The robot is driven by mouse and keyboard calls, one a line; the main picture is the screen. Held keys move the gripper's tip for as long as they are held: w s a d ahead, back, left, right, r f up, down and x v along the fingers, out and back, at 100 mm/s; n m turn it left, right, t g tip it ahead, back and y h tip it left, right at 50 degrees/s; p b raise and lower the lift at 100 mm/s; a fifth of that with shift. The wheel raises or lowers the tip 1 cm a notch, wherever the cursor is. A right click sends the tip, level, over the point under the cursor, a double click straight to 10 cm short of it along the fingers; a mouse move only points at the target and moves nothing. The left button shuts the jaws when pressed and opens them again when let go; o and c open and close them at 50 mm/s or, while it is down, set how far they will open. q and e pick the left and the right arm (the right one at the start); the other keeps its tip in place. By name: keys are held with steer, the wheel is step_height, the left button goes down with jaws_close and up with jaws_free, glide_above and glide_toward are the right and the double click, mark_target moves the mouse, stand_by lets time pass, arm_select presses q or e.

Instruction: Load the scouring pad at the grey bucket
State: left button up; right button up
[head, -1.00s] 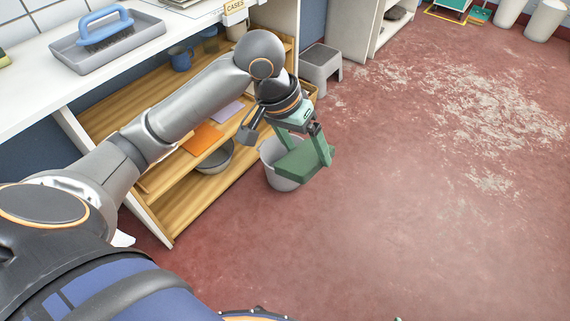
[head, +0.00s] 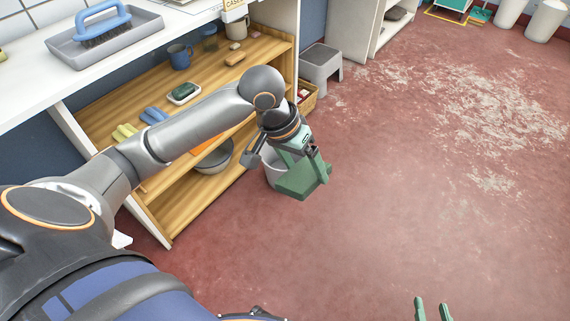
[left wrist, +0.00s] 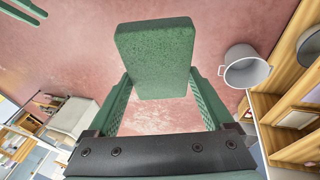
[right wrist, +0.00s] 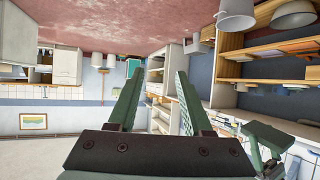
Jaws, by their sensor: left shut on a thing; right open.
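The green scouring pad (head: 303,181) is a flat block held in my left gripper (head: 302,174). The left wrist view shows the pad (left wrist: 156,58) between the two green fingers, sticking out past their tips. The grey bucket (head: 271,175) stands on the red floor beside the shelf unit. In the head view the pad and gripper cover much of it. In the left wrist view the bucket (left wrist: 246,72) shows its open mouth, to the right of the pad and apart from it. My right gripper (head: 432,308) is open and empty at the bottom edge of the head view.
The wooden shelf unit (head: 197,203) stands left of the bucket, holding a metal bowl (head: 214,160), a blue mug (head: 180,56) and a soap dish (head: 184,93). A grey step stool (head: 321,66) stands behind. The red floor to the right is clear.

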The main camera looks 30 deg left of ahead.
mark_target(303, 180)
arm_select(q)
steer(key=shift+f+b, duration=0.55)
steer(key=shift+f, duration=1.45)
arm_select(e)
steer(key=shift+w+r+n+t+y+b, duration=0.65)
steer(key=shift+w+r+t, duration=1.65)
steer(key=shift+r, duration=3.25)
steer(key=shift+s+a+r+n+t+y+b, duration=0.5)
steer(key=shift+s+r+n+t+y+b, duration=1.3)
steer(key=shift+r, duration=3)
steer(key=shift+s+a+r+n+t+y+b, duration=0.1)
steer(key=shift+s+a+r+n+t+y, duration=0.7)
steer(key=shift+s+r+n+y, duration=2.35)
arm_select(q)
step_height(303, 180, down, 44)
steer(key=b, duration=1.2)
steer(key=shift+r+b, duration=0.2)
steer(key=shift+b, duration=0.1)
arm_select(e)
step_height(303, 180, down, 10)
steer(key=w+m, duration=0.2)
steer(key=shift+w+a, duration=0.3)
steer(key=shift+a, duration=0.1)
